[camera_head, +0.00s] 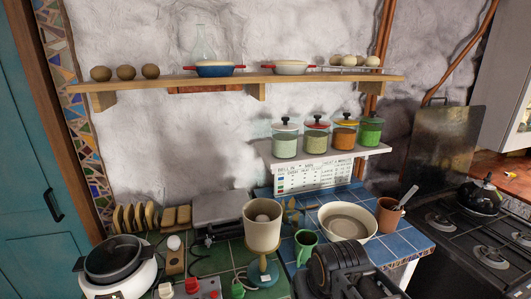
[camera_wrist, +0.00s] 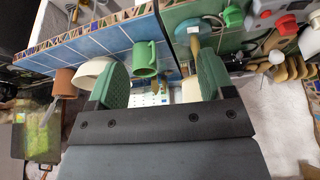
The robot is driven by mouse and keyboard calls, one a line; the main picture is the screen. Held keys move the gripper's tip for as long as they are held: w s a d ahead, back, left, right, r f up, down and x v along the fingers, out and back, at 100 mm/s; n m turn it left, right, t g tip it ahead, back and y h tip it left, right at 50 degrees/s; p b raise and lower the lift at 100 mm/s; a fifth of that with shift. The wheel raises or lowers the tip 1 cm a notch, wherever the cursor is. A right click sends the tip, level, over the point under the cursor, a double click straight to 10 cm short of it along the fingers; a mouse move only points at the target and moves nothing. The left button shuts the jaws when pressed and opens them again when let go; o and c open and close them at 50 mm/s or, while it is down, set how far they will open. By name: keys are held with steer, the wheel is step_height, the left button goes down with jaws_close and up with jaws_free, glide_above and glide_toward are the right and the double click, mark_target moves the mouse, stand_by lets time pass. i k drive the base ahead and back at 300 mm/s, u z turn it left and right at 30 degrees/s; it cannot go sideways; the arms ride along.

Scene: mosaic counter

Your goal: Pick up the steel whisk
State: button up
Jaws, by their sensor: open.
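I cannot make out a steel whisk for certain in either view. A grey utensil (camera_head: 408,197) stands tilted in a terracotta pot (camera_head: 387,217) on the blue-tiled counter, at the right; whether it is the whisk I cannot tell. In the wrist view the pot (camera_wrist: 65,83) and the utensil (camera_wrist: 48,113) show at the left. My gripper (camera_wrist: 163,78) is open, its two green pads apart with nothing held between them. In the head view my dark gripper and wrist are at the bottom centre, in front of the white bowl and left of the pot.
A white bowl (camera_head: 347,222) stands beside the pot, and a green mug (camera_head: 305,246) is left of the bowl. A beige vessel (camera_head: 262,225) stands further left. A shelf of lidded jars (camera_head: 317,137) hangs above the counter. A black stove (camera_head: 480,240) is at the right.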

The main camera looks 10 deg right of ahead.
mark_target(415, 188)
steer(key=k, duration=0.4)
steer(key=i, duration=0.4)
steer(key=z, duration=1.3)
